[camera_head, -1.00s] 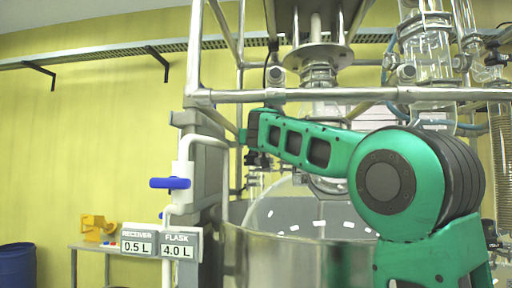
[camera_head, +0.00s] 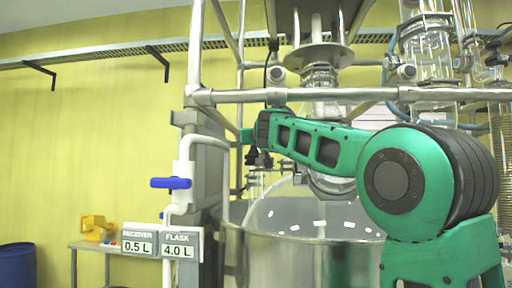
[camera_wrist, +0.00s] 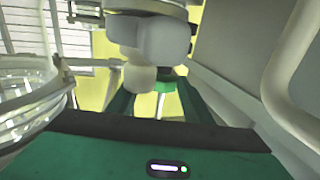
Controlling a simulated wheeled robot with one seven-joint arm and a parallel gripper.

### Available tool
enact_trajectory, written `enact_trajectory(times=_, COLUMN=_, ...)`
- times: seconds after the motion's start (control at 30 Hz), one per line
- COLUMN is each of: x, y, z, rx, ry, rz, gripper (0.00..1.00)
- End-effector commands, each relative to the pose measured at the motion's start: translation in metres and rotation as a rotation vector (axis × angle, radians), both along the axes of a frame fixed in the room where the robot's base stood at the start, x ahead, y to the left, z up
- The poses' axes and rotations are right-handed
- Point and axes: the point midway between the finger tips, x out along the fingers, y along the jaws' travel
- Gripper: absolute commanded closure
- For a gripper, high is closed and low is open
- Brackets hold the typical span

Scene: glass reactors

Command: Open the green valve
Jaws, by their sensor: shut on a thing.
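The green valve's handle (camera_wrist: 163,87) shows in the wrist view, between the two dark green fingers of my gripper (camera_wrist: 158,100). A pale stem runs down from it, and rounded grey-white parts hide its far side. My gripper is shut on the handle. In the head view, my green arm reaches left across the frame and its end is by the pipework. The dark gripper there is small, and I cannot make out the valve clearly behind it.
A blue valve handle (camera_head: 171,183) sits on the white pipe at left. Signs read receiver 0.5 L (camera_head: 138,243) and flask 4.0 L (camera_head: 179,246). A steel vessel (camera_head: 290,255) stands below my arm. A horizontal steel rail (camera_head: 330,95) runs just above it. Glassware (camera_wrist: 30,100) is close at left in the wrist view.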

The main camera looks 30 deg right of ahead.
Motion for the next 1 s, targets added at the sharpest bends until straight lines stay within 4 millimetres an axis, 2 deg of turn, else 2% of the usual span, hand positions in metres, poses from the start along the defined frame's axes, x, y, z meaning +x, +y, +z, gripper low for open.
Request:
enact_trajectory(times=0.03, x=-0.0073, y=-0.0209, z=-0.0004, rx=0.002, ry=0.002, rz=-0.014, gripper=0.74)
enact_trajectory(times=0.27, x=-0.0062, y=-0.0204, z=-0.0011, rx=0.003, ry=0.003, rz=0.107, gripper=0.81)
enact_trajectory(times=0.6, x=-0.0036, y=-0.02, z=0.0002, rx=0.003, ry=0.0, rz=0.274, gripper=0.81)
enact_trajectory(times=0.93, x=-0.0041, y=-0.0167, z=-0.0001, rx=-0.005, ry=0.002, rz=0.315, gripper=0.78)
enact_trajectory(times=0.97, x=-0.0041, y=-0.0166, z=-0.0001, rx=-0.005, ry=0.002, rz=0.315, gripper=0.56)
enact_trajectory(times=1.0, x=-0.0041, y=-0.0168, z=-0.0001, rx=-0.005, ry=0.002, rz=0.314, gripper=0.48)
